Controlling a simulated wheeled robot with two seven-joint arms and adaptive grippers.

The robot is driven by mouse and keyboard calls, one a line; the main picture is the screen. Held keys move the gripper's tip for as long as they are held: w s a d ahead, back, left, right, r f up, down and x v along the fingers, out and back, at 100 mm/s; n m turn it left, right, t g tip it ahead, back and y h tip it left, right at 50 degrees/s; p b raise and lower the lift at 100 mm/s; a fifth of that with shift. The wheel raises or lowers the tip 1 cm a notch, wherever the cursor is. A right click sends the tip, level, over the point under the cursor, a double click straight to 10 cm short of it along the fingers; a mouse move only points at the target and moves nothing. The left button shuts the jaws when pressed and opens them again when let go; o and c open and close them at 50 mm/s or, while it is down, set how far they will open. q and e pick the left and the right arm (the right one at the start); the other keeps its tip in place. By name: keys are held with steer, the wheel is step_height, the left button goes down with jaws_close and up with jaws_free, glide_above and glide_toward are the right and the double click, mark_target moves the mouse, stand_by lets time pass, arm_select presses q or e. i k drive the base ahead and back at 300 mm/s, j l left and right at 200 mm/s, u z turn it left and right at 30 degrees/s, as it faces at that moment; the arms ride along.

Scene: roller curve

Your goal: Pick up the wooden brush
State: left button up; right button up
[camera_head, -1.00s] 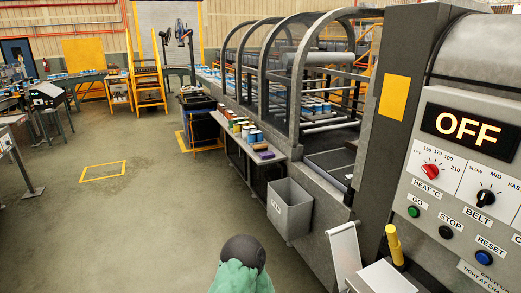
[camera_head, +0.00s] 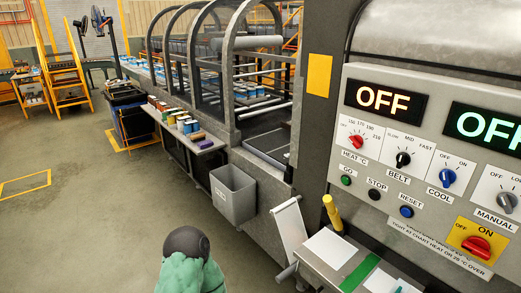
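I cannot make out a wooden brush for certain in the head view. Several small coloured tins and blocks (camera_head: 177,119) stand on the narrow side shelf (camera_head: 160,118) along the machine. A dark flat item (camera_head: 205,144) lies at the shelf's near end, too small to identify. At the bottom right, a grey ledge below the control panel holds a white sheet (camera_head: 331,247) and a green strip (camera_head: 360,273). Something small and pale at the bottom edge there is cut off.
A grey bin (camera_head: 233,194) hangs on the machine's side below the shelf. The control panel (camera_head: 430,165) fills the right, beside a yellow handle (camera_head: 331,212). A green crumpled shape with a dark round top (camera_head: 187,243) is at the bottom, unidentified.

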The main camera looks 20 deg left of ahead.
mark_target(194, 138)
steer(key=i+j, duration=0.2)
steer(key=j, duration=0.15)
steer(key=i+j, duration=0.35)
steer(key=j, duration=0.3)
steer(key=i+j+z, duration=0.1)
steer(key=j, duration=0.25)
steer(key=i, duration=0.1)
